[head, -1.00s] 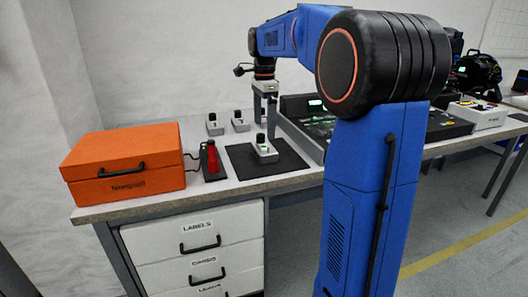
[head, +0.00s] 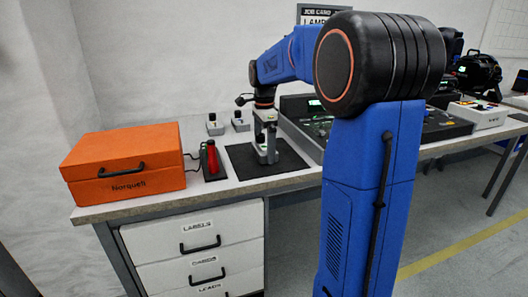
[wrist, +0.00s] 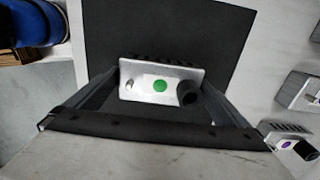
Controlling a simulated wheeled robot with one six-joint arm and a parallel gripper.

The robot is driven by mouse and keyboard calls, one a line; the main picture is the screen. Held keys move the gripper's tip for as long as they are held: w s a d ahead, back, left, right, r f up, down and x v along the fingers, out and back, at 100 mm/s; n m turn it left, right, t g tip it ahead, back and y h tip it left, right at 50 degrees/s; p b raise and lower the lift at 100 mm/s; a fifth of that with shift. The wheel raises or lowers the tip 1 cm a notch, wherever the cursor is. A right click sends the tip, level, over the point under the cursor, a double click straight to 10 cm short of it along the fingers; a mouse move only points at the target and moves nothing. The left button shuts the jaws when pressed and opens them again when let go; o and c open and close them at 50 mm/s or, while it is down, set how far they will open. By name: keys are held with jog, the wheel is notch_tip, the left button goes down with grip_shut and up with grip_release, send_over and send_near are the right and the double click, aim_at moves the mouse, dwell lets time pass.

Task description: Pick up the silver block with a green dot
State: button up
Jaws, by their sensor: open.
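The silver block with a green dot (wrist: 137,88) sits on a dark mat in the wrist view, dot up, with a dark knob at its right end. In the head view the block (head: 265,159) is partly hidden by my gripper. My gripper (head: 266,151) is low over the mat, pointing down. In the wrist view my gripper (wrist: 160,90) is open, one finger at each end of the block. I cannot tell whether either finger touches it.
The dark mat (head: 293,160) lies on the bench. Two similar silver blocks (head: 215,126) (head: 240,123) stand behind. A red bottle-like tool (head: 211,158) and an orange case (head: 125,160) are left. A console (head: 300,106) stands close on the right.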

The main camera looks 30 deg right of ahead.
jog(key=c, duration=1.2)
jog(key=shift+r, duration=0.2)
